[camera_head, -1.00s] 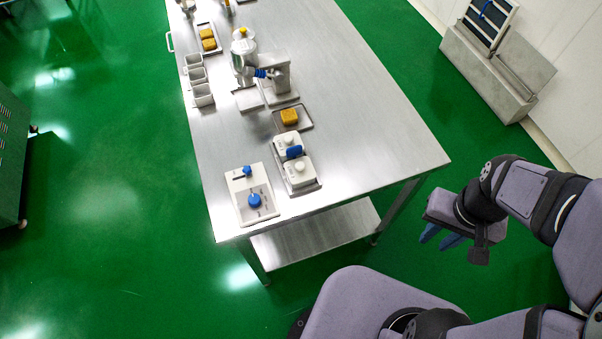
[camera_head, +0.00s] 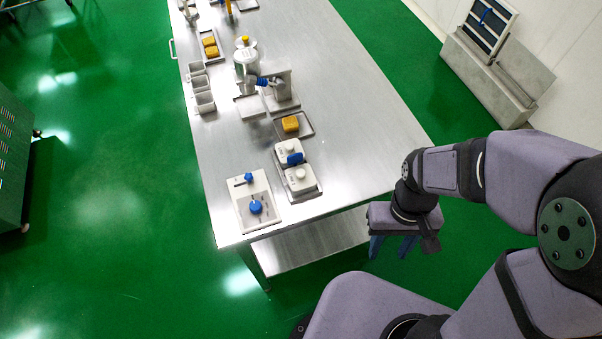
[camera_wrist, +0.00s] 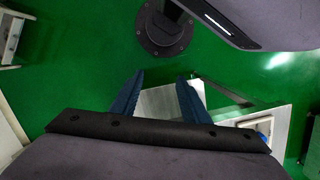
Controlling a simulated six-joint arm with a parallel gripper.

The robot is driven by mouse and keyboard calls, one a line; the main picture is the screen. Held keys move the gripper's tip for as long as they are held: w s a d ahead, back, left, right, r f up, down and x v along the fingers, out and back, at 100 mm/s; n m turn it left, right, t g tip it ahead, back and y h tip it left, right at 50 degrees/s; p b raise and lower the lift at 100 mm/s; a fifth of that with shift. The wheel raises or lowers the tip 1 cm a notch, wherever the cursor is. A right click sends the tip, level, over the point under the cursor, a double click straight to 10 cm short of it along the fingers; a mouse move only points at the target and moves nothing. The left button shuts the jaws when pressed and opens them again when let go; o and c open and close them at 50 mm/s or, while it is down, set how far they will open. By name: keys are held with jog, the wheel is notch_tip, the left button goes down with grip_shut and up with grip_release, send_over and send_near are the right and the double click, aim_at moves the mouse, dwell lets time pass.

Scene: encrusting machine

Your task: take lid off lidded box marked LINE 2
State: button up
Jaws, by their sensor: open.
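Two white lidded boxes with round knobs stand on a metal tray (camera_head: 312,193) near the table's front end. The rear box (camera_head: 288,152) has a blue piece at its front; the front box (camera_head: 300,178) is plain on top. I cannot read any LINE 2 marking on either. My gripper (camera_head: 392,246) is open and empty, off the table's front right corner, to the right of and nearer than the boxes. In the wrist view its two blue fingers (camera_wrist: 160,98) are spread with nothing between them; the boxes are not recognisable there.
A white control panel with blue knobs (camera_head: 243,202) sits left of the boxes. Behind them are a tray with a yellow block (camera_head: 290,124), a metal machine (camera_head: 277,88) and small grey containers (camera_head: 203,92). The table's right side (camera_head: 365,130) is clear.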

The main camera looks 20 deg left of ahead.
jog(key=w+a+f+n+t, duration=0.1)
jog(key=w+a+n, duration=0.15)
jog(key=a, duration=0.65)
jog(key=w+a+f+n, duration=0.1)
jog(key=w+a+n, duration=0.15)
jog(key=a, duration=0.65)
notch_tip(320, 180, up, 6)
jog(key=t+y, duration=0.1)
send_over(301, 172)
jog(key=shift+w+a+f+m+p, duration=0.1)
jog(key=shift+w+f+m+p, duration=0.05)
jog(key=shift+w+m+p, duration=0.2)
jog(key=shift+s, duration=0.15)
jog(key=shift+f+p, duration=0.3)
jog(key=shift+f, duration=0.05)
jog(key=shift+s+f+p, duration=0.15)
jog(key=shift+f+p, duration=0.7)
jog(key=shift+f, duration=0.85)
jog(key=shift+s+f+p, duration=0.1)
jog(key=shift+f+p, duration=0.75)
jog(key=shift+f, duration=0.8)
grip_shut()
